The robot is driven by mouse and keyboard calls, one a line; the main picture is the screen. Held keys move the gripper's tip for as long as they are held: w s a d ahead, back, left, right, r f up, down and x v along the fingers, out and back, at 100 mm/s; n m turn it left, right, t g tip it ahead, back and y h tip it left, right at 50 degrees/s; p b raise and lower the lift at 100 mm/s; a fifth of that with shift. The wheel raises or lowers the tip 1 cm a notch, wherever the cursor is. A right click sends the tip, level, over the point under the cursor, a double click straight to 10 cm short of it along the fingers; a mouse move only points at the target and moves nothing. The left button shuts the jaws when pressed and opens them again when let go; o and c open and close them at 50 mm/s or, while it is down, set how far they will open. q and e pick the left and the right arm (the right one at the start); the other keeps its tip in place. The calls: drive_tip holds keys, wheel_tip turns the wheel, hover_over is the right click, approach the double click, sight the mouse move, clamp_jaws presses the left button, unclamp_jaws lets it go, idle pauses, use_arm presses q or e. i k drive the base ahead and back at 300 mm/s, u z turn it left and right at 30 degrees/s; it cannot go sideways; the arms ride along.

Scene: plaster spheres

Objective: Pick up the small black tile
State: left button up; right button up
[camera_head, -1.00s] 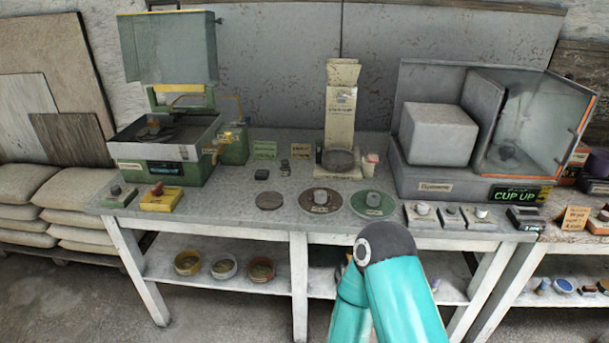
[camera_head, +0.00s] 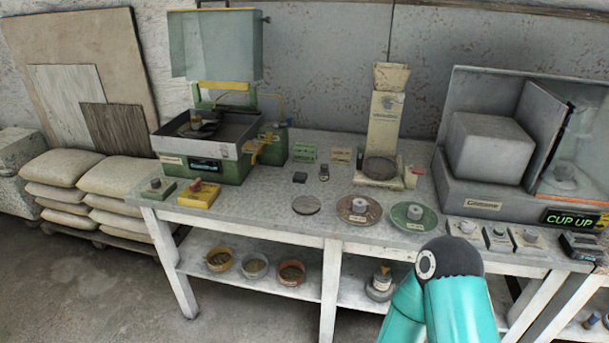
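A small black tile (camera_head: 299,177) lies flat on the grey table top, left of the middle of the head view. A second small dark object (camera_head: 323,173) sits just to its right; I cannot tell exactly what it is. One of my teal arms shows at the lower right with its dark joint, in front of the table. Neither gripper shows in the view.
Round discs (camera_head: 306,205), (camera_head: 359,209) and (camera_head: 414,217) lie near the table's front edge. A green machine (camera_head: 212,170) stands left, a cream column (camera_head: 385,130) behind, a grey cabinet (camera_head: 480,190) right. Bowls (camera_head: 255,265) sit on the lower shelf.

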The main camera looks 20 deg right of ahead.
sight(299, 177)
drive_tip(key=i, duration=0.85)
